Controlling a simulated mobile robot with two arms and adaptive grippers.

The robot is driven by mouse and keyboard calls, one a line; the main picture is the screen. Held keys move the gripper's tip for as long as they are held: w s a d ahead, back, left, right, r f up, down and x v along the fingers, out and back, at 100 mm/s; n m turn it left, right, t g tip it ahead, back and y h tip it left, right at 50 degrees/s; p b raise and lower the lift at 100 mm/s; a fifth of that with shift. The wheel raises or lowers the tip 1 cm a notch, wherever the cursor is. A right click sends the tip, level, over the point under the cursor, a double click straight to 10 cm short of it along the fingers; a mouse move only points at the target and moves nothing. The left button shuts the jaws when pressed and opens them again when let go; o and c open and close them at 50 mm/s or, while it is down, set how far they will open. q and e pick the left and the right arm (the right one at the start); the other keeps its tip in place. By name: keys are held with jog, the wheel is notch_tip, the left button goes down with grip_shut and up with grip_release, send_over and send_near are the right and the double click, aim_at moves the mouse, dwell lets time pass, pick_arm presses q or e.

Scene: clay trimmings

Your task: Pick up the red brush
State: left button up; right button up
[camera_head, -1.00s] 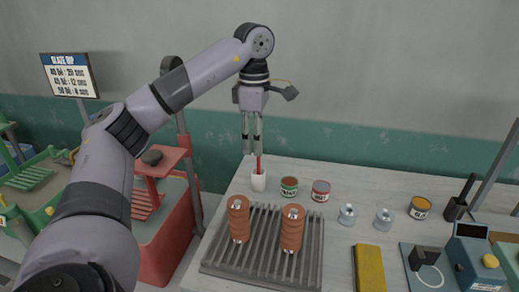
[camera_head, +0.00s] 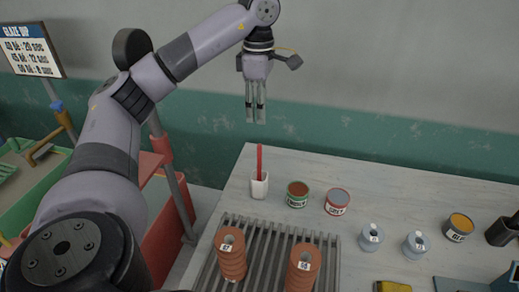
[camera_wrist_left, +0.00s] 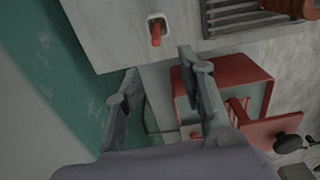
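The red brush (camera_head: 259,160) stands upright in a small white cup (camera_head: 259,187) near the far left corner of the white table. Its handle points up, and its lower end is hidden in the cup. In the left wrist view the brush (camera_wrist_left: 156,38) shows end-on in its cup (camera_wrist_left: 151,19), beyond the fingertips. My left gripper (camera_head: 256,120) is empty, fingers down, and appears above the brush with a visible gap. In the wrist view its two fingers (camera_wrist_left: 157,64) are spread apart. My right gripper is not in view.
Two labelled cans (camera_head: 297,195) and (camera_head: 337,201) stand right of the cup. A slatted rack (camera_head: 270,262) with two terracotta stacks (camera_head: 231,254) is in front. Two small bottles (camera_head: 371,238) and a yellow-topped can (camera_head: 459,226) stand farther right. A red stand is left of the table.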

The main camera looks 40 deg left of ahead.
aim_at(259, 144)
pick_arm(q)
jog(key=f, duration=0.2)
jog(key=f+b, duration=0.1)
jog(key=f, duration=0.4)
jog(key=shift+w+a+f, duration=0.15)
jog(key=shift+w+f, duration=0.1)
jog(key=shift+f, duration=0.25)
jog(key=shift+s+f, duration=0.1)
jog(key=shift+f, duration=0.4)
notch_tip(259, 144, down, 4)
jog(key=shift+r+p, duration=0.15)
jog(key=shift+p, duration=0.6)
jog(key=shift+f, duration=0.35)
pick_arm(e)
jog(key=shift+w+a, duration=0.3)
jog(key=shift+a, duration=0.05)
pick_arm(q)
jog(key=shift+c, duration=0.2)
jog(key=shift+w, duration=0.2)
grip_shut()
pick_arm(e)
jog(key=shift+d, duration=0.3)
